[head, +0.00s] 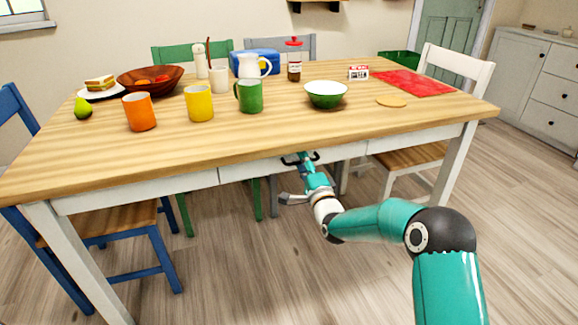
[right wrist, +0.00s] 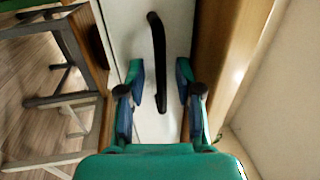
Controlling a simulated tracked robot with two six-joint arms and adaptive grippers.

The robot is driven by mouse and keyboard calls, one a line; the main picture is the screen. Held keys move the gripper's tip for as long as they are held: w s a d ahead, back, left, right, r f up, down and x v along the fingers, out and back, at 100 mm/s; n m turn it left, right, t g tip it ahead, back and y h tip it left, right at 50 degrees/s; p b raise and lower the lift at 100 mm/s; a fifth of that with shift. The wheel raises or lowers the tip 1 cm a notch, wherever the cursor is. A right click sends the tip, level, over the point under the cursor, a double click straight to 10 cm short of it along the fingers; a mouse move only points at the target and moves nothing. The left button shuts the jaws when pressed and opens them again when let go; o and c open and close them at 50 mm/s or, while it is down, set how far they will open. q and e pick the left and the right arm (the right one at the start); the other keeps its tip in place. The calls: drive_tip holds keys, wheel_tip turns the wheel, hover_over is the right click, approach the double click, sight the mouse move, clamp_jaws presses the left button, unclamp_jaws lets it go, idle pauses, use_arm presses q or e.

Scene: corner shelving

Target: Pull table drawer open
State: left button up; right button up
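The wooden table (head: 240,133) has a white drawer front (head: 245,171) under its top, which looks flush with the frame beside it. A black handle (head: 300,158) is on the drawer front; in the right wrist view the handle (right wrist: 158,50) is a long dark bar against the white panel. My right gripper (head: 304,164) reaches up to the handle from the front. In the right wrist view my right gripper (right wrist: 160,80) is open, with its fingers either side of the handle's line. I cannot tell whether they touch it. My left gripper is not in view.
Mugs, a green bowl (head: 326,94), a fruit bowl (head: 150,80) and other items stand on the tabletop. A blue chair (head: 120,225) is at the left and a white chair (head: 425,158) at the right. Open floor lies in front of the table.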

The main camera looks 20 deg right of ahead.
drive_tip(key=shift+c, duration=0.2)
clamp_jaws()
